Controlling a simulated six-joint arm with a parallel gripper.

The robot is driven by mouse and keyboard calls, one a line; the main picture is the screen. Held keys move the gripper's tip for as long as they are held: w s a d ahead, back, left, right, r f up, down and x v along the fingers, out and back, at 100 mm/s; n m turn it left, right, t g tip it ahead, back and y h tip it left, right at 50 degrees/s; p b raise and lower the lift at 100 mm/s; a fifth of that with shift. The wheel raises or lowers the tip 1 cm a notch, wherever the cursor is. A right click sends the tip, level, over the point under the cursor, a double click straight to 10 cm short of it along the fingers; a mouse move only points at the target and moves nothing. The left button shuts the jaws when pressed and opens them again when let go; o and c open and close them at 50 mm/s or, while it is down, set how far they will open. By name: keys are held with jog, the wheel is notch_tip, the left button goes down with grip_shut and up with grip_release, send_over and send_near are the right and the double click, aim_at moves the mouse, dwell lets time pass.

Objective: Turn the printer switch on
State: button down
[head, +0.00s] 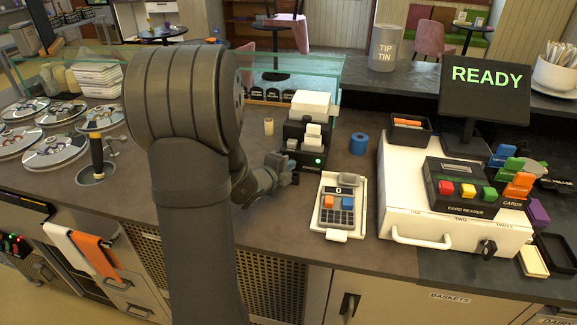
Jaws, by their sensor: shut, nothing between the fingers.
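The printer (294,131) is a black box with white parts on top, standing on the counter near the middle of the head view. A small green light (318,161) glows on its front at the right. My gripper (291,174) is shut and empty, low at the front left of the printer. I cannot tell whether it touches the printer. I cannot make out the printer's switch; my gripper covers part of the lower front left.
A keypad terminal (338,211) lies on a white tray right of my gripper. A blue roll (358,144) stands right of the printer. The white cash drawer (425,229) carries a card reader (462,207). The monitor (486,92) reads READY. Lidded wells (55,150) lie left of my arm.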

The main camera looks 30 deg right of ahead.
jog(key=s+a+r, duration=0.1)
jog(key=s+a, duration=0.2)
jog(key=s+a+r, duration=0.1)
jog(key=s+a, duration=0.2)
jog(key=s+a+r, duration=0.1)
jog(key=s+a, duration=0.2)
jog(key=shift+s+a, duration=0.1)
jog(key=shift+s, duration=0.15)
jog(key=w+d+f, duration=0.1)
jog(key=w+d, duration=0.3)
jog(key=w+d+f, duration=0.1)
jog(key=w, duration=0.1)
jog(key=shift+w+d+f, duration=0.3)
jog(key=shift+d+f, duration=0.05)
jog(key=shift+d, duration=0.05)
jog(key=shift+w+a+f+m+g, duration=0.15)
jog(key=shift+w+m+g, duration=0.15)
jog(key=shift+w, duration=0.2)
jog(key=shift+w+a+f+m+g, duration=0.1)
jog(key=shift+w+m+g, duration=0.15)
jog(key=shift+w, duration=0.25)
jog(key=shift+h, duration=0.3)
jog(key=shift+v, duration=2.1)
jog(key=shift+s+d, duration=0.1)
